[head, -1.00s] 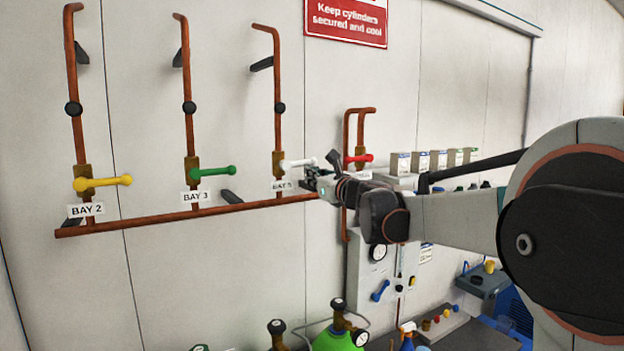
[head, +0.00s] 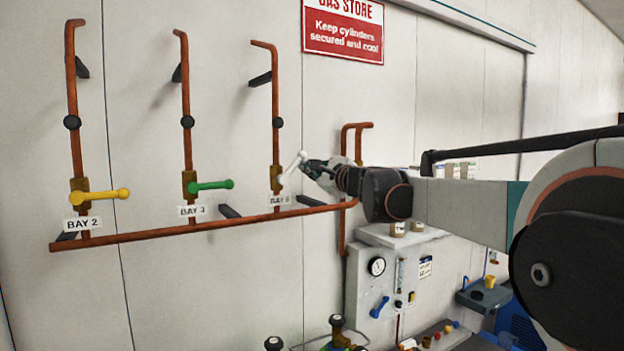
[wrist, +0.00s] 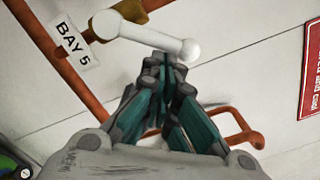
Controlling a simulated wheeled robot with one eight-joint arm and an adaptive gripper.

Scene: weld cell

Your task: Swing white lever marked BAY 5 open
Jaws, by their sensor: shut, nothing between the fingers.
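The white lever (head: 291,168) sits on the third copper riser, above the tag BAY 5 (head: 280,200). It slants up and to the right from its brass valve (head: 275,178). In the wrist view the white lever (wrist: 145,36) runs from its hub to a round knob, with the BAY 5 tag (wrist: 75,45) beside it. My gripper (head: 310,168) is just right of the lever in the head view. In the wrist view my gripper (wrist: 164,68) is shut and empty, its fingertips close under the lever near the knob. I cannot tell whether they touch it.
A yellow lever (head: 100,196) at BAY 2 and a green lever (head: 211,186) at BAY 3 stand to the left, both level. A copper pipe (head: 200,227) runs below them. A gauge panel (head: 372,290) is below my arm.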

